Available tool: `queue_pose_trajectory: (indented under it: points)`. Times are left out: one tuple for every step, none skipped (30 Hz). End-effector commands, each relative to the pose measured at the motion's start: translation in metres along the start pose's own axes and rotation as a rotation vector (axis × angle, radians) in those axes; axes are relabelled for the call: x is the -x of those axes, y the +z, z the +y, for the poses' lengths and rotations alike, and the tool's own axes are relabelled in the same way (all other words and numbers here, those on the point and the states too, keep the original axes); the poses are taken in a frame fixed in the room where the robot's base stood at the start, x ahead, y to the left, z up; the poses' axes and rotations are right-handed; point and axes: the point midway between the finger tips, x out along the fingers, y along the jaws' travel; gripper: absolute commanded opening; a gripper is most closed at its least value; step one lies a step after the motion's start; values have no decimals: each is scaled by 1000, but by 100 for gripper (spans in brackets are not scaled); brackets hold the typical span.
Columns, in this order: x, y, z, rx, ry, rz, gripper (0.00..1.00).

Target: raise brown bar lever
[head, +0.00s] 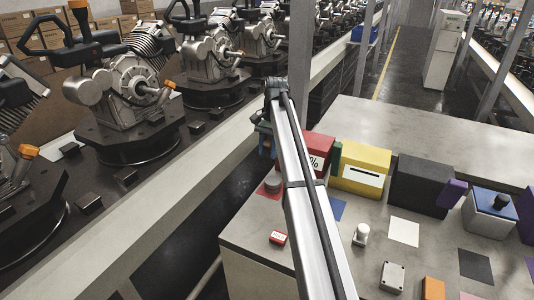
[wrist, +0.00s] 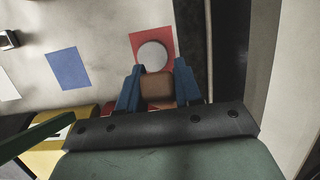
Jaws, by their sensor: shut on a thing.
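The brown bar lever (wrist: 157,87) shows in the wrist view as a short brown block between my gripper's two blue fingers. My gripper (wrist: 158,90) is shut on it, one finger on each side. In the head view my gripper (head: 266,142) is at the left end of the red box (head: 318,150), and my arm hides part of that box. I cannot make out the brown lever in the head view. How far the lever is raised cannot be told.
A grey round knob (wrist: 152,55) stands on a red square (wrist: 167,38) close to my fingers. A yellow box (head: 362,167) with a green bar (head: 335,158) is right of the red box. A black box (head: 420,183) follows. The conveyor with engines (head: 130,90) runs at left.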

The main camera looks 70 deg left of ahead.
Motion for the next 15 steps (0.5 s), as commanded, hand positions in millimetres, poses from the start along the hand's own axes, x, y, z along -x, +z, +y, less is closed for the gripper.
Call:
queue_pose_trajectory:
  points:
    - [1,-1,-1,0,0,-8,0]
    - [1,-1,-1,0,0,-12,0]
    - [1,-1,0,0,0,-15,0]
    - [2,-1,0,0,0,-16,0]
    - [2,-1,0,0,0,-18,0]
    - [2,-1,0,0,0,-19,0]
    - [2,-1,0,0,0,-19,0]
    - [2,-1,0,0,0,-19,0]
    - [2,-1,0,0,0,-19,0]
    - [2,-1,0,0,0,-19,0]
    - [2,-1,0,0,0,-19,0]
    - [2,-1,0,-1,0,-19,0]
    - [2,-1,0,-1,0,-19,0]
    - [2,-1,0,-1,0,-18,0]
    - [1,-1,0,-1,0,-18,36]
